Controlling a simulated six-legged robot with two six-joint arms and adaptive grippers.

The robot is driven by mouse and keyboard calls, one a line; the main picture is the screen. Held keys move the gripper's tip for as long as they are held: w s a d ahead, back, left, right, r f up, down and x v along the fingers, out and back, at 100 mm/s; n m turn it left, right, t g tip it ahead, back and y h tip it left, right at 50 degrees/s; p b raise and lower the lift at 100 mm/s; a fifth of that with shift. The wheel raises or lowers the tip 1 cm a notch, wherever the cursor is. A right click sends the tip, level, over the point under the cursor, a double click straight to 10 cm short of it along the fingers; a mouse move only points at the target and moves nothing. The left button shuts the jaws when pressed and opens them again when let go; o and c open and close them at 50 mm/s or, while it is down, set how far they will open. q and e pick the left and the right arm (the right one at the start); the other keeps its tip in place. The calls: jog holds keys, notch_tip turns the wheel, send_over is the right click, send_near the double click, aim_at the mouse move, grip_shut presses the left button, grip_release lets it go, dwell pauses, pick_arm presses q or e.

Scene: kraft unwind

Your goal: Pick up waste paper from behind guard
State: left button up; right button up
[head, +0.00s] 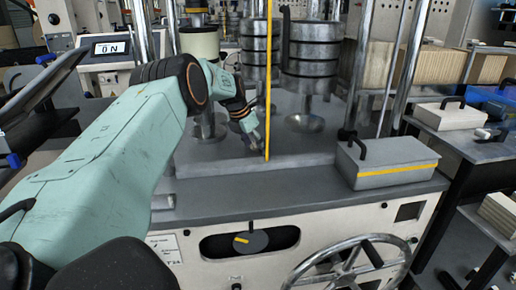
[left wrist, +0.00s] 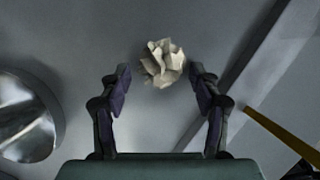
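A crumpled piece of off-white waste paper (left wrist: 162,63) lies on the grey machine bed in the left wrist view, just ahead of and between the fingertips. My left gripper (left wrist: 160,82) is open, with a finger on either side and nothing visibly held. In the head view my left gripper (head: 254,140) points down at the bed, close to the yellow vertical edge of the guard (head: 268,80); the paper is hidden there. The yellow edge also shows in the left wrist view (left wrist: 283,133) at right. My right gripper is not in view.
A round metal base (left wrist: 27,115) stands left of my gripper in the left wrist view. Stacked metal cylinders (head: 311,57) stand behind the guard. A raised front ledge (head: 250,162), a grey box with a handle (head: 388,163) and a handwheel (head: 350,266) are nearer.

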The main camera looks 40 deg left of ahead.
pick_arm(q)
jog(key=shift+d+r, duration=0.15)
jog(key=shift+d, duration=0.05)
jog(key=shift+c, duration=1.3)
jog(key=shift+s+a, duration=0.1)
jog(key=shift+a, duration=0.05)
jog(key=c, duration=0.3)
jog(key=shift+c, duration=0.2)
